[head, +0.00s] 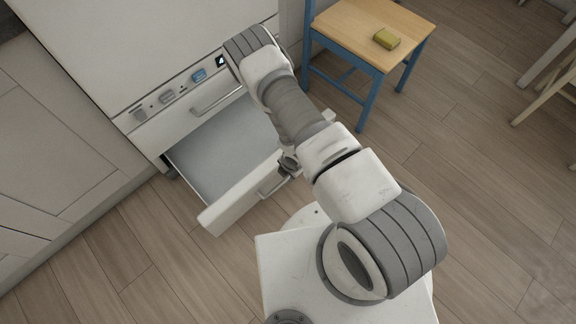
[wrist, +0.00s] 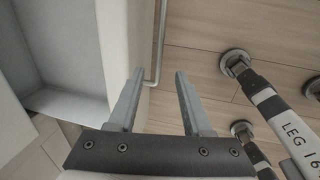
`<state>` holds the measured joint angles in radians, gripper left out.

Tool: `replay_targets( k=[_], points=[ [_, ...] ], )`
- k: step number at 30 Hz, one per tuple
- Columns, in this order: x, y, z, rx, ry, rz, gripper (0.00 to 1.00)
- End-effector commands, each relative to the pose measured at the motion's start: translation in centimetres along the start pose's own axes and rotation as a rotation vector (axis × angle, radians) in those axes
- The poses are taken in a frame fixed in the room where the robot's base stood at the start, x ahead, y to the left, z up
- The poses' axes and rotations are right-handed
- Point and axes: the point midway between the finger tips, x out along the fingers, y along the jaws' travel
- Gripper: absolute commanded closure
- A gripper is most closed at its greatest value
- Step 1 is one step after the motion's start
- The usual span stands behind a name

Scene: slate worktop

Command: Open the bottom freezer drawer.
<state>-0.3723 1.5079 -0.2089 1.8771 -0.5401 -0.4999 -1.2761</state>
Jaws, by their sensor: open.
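The bottom freezer drawer (head: 212,152) stands pulled out of the white freezer (head: 130,45), and its inside looks empty. Its front panel (head: 235,198) carries a metal bar handle (head: 272,187). In the wrist view the handle (wrist: 161,42) runs down along the outer side of the front panel (wrist: 122,35), with the pale drawer inside (wrist: 60,50) to the left. My gripper (wrist: 158,74) is open, and the handle's lower end shows between its two fingertips. I cannot tell whether a finger touches it. In the head view my arm hides most of the gripper.
A shut drawer with its own handle (head: 217,100) is above the open one. A blue chair (head: 352,30) with a yellow-green sponge (head: 386,39) on its seat stands at the upper right. Cabinets (head: 50,150) line the left.

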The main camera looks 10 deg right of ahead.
Motion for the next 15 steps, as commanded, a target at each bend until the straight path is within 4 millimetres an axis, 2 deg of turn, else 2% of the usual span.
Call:
replay_targets(
  k=[1, 6, 15],
  points=[
    [-1.4, 0.1, 0.0, 0.000, 0.000, 0.001, 0.50],
    [-3.7, 0.1, 0.0, 0.000, 0.000, 0.000, 0.50],
    [-4.5, 0.0, 0.0, -0.001, 0.001, 0.000, 0.50]
  ],
)
